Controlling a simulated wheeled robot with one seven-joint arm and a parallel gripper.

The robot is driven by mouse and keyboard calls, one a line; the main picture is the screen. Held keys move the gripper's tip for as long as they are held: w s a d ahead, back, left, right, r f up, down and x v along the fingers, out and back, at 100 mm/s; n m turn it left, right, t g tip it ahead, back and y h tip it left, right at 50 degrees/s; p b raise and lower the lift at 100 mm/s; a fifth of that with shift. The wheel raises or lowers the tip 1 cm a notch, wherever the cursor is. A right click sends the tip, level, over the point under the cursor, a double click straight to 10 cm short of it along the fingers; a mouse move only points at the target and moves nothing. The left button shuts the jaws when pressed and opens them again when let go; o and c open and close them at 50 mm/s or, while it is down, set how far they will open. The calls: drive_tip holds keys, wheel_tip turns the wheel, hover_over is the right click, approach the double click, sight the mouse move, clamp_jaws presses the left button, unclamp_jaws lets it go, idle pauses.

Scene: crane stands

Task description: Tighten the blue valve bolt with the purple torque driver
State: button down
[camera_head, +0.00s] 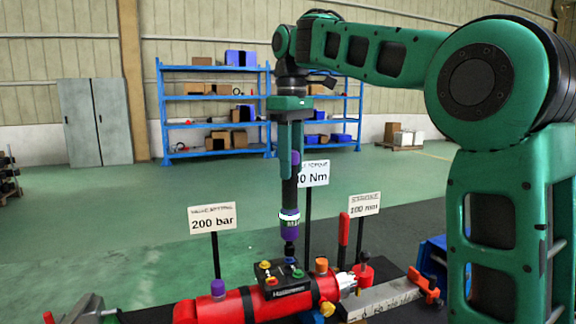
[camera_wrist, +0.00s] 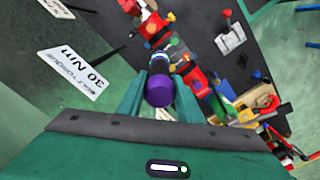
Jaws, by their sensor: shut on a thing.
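My gripper (camera_head: 291,172) points straight down and is shut on the purple torque driver (camera_head: 290,218), which hangs upright with its dark tip down. In the wrist view the driver's purple end (camera_wrist: 159,90) sits between the fingers of my gripper (camera_wrist: 158,84). The driver's tip is over the dark valve block (camera_head: 284,286) on the red cylinder. I cannot tell whether the tip touches any bolt. Yellow, green and red bolt heads are near it.
The red cylinder (camera_head: 206,310) lies across the bench. Signs reading 200 bar (camera_head: 212,219), 30 Nm (camera_head: 314,173) and 200 mm (camera_head: 364,204) stand on posts around the driver. A red upright handle (camera_head: 344,229) stands to the right. Blue shelves (camera_head: 212,107) are far behind.

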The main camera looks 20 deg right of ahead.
drive_tip(key=shift+f, duration=1)
idle(3.3)
drive_tip(key=shift+r, duration=0.15)
